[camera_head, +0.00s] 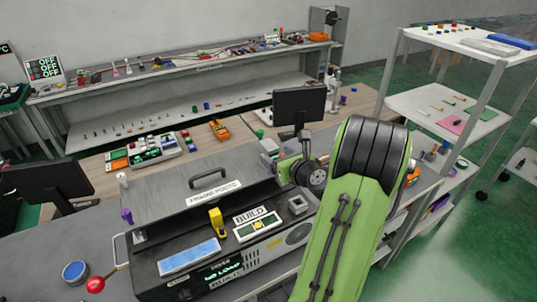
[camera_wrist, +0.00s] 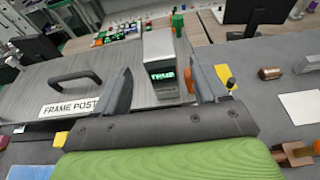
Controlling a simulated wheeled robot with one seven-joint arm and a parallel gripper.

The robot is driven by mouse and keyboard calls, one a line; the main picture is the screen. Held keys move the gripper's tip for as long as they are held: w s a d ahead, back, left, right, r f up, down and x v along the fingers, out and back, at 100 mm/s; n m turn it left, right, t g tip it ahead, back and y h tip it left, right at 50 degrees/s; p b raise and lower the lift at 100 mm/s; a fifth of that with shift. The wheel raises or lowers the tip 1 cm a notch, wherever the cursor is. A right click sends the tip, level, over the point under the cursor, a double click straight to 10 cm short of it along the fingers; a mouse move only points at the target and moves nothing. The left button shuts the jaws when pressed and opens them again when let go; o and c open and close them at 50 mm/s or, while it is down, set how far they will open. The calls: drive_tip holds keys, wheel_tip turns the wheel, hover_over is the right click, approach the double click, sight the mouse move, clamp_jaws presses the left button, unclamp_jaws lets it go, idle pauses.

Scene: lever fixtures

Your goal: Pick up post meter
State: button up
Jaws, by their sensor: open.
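The post meter (camera_wrist: 160,50) looks like a small upright grey box with a lit green display near its base, in the middle of the wrist view. My gripper (camera_wrist: 161,66) is open. In that view its two dark fingers stand on either side of the meter, with gaps on both sides. No contact shows, and the depth between fingertips and meter is hard to judge. In the head view my gripper (camera_head: 290,170) is beyond the machine's right rear, partly hidden by my green arm. A small grey block beside it there may be the meter.
A machine with a lid marked FRAME POST (camera_wrist: 70,108) and a dark handle (camera_wrist: 75,78) lies left of the fingers. A monitor (camera_head: 298,106) stands behind my gripper. A copper-coloured cylinder (camera_wrist: 270,74) and a white plate (camera_wrist: 300,104) lie to the right.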

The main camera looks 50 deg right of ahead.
drive_tip(key=p+x, duration=0.1)
drive_tip(key=x, duration=0.5)
drive_tip(key=shift+w+d, duration=0.1)
drive_tip(key=shift+w, duration=0.05)
drive_tip(key=shift+r, duration=0.1)
drive_tip(key=shift+c, duration=0.6)
clamp_jaws()
